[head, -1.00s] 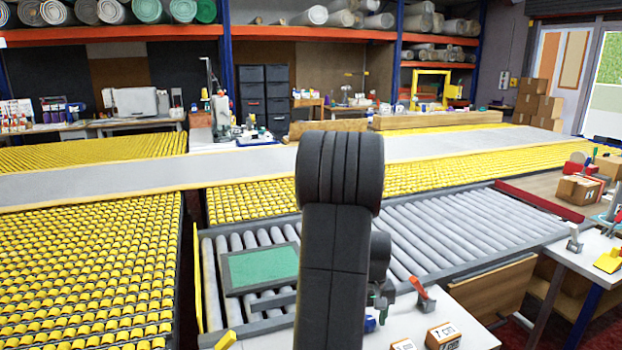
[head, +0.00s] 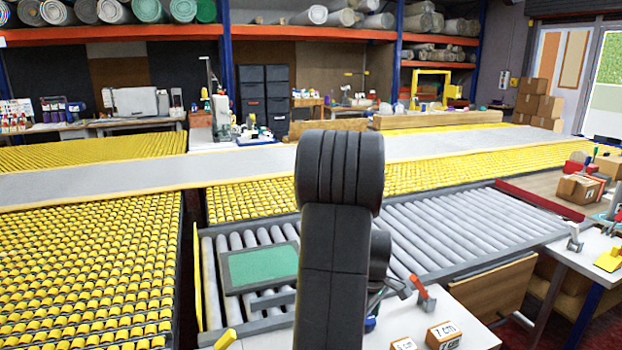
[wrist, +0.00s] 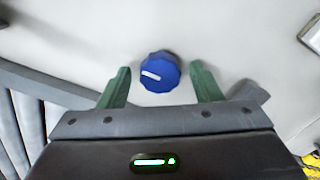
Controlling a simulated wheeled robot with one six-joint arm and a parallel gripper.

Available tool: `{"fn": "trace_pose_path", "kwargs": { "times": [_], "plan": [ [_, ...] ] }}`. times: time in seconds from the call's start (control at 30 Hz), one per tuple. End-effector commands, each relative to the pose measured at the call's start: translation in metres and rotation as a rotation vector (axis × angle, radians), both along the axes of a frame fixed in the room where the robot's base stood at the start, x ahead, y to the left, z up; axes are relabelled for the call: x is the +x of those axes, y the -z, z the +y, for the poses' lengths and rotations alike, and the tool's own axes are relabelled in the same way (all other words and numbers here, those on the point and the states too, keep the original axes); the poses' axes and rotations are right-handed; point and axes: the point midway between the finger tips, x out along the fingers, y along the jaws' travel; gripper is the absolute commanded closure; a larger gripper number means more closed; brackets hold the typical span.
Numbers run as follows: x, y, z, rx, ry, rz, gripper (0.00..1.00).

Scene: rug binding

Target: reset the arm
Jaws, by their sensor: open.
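My gripper (wrist: 160,66) is open, with its two green fingers apart on either side of a blue knob (wrist: 159,73) in the wrist view. The knob has a white mark and stands over a pale surface. I see a gap between each finger and the knob; how high the fingers are above it I cannot tell. In the head view my dark arm rises in the middle and hides most of the gripper. A bit of blue (head: 370,324) shows beside the arm, low on the white bench.
A red-handled clamp (head: 424,297) and small labelled blocks (head: 443,335) are on the white bench (head: 478,318). Left of my arm, a tray with a green pad (head: 262,266) lies on grey rollers (head: 455,230). Yellow roller tables (head: 90,265) spread left and behind.

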Motion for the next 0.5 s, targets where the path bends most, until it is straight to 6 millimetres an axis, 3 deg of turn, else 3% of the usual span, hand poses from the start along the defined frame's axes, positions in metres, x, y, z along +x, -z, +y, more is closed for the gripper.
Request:
{"fn": "trace_pose_path", "kwargs": {
  "times": [0.5],
  "plan": [
    [0.0000, -0.0001, 0.0000, 0.000, -0.065, 0.000, 0.41]
  ]
}}
